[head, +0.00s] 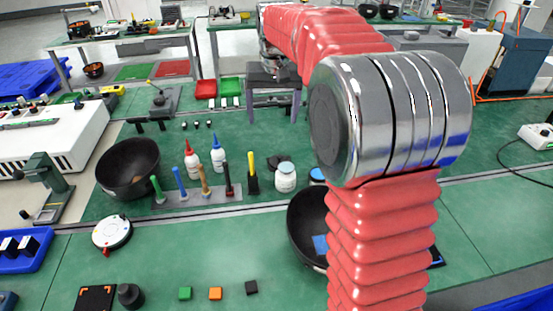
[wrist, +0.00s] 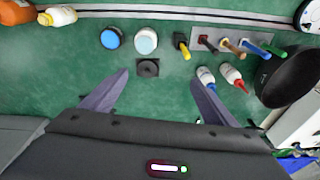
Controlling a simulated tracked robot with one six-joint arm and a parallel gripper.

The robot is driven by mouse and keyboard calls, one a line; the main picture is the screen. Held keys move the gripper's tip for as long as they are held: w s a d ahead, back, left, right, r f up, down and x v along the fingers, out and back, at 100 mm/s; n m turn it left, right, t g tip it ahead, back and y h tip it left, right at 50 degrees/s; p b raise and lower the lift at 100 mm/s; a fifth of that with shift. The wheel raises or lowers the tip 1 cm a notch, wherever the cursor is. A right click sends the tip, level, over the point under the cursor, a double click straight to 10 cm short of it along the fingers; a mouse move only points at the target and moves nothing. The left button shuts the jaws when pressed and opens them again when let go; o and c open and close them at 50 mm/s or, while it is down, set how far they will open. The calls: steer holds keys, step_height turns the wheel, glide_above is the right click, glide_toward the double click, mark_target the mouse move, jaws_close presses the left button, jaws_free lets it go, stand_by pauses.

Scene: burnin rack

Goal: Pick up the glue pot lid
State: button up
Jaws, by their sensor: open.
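A small dark round piece on a dark square pad, likely the glue pot lid (wrist: 148,68), lies on the green bench in the wrist view. In the head view the dark lid (head: 279,160) shows partly behind a white jar with a pale top (head: 286,180), probably the glue pot, also in the wrist view (wrist: 145,41). My gripper (head: 273,117) is open and empty, above the bench and farther back than the lid in the head view. In the wrist view the lid appears between and just beyond the fingertips of my gripper (wrist: 160,76).
A blue-topped pot (wrist: 111,38) stands beside the jar. A tool rack (head: 210,195), a yellow-handled tool (head: 252,172), a red-capped bottle (head: 192,160) and a blue-capped bottle (head: 217,155) stand nearby. A dark bowl (head: 128,168) is at left. Bench around the gripper is mostly clear.

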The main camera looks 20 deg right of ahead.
steer(key=w+d+f+g, duration=0.1)
steer(key=w+d+f, duration=0.2)
steer(key=w+f, duration=0.25)
steer(key=m+g, duration=0.1)
steer(key=m, duration=0.1)
glide_above(280, 156)
step_height(280, 156, down, 7)
steer(key=shift+w, duration=0.25)
steer(key=shift+f, duration=0.1)
steer(key=shift+f, duration=4.3)
steer(key=shift+s+f, duration=0.1)
steer(key=shift+f, duration=2.5)
steer(key=shift+c, duration=0.2)
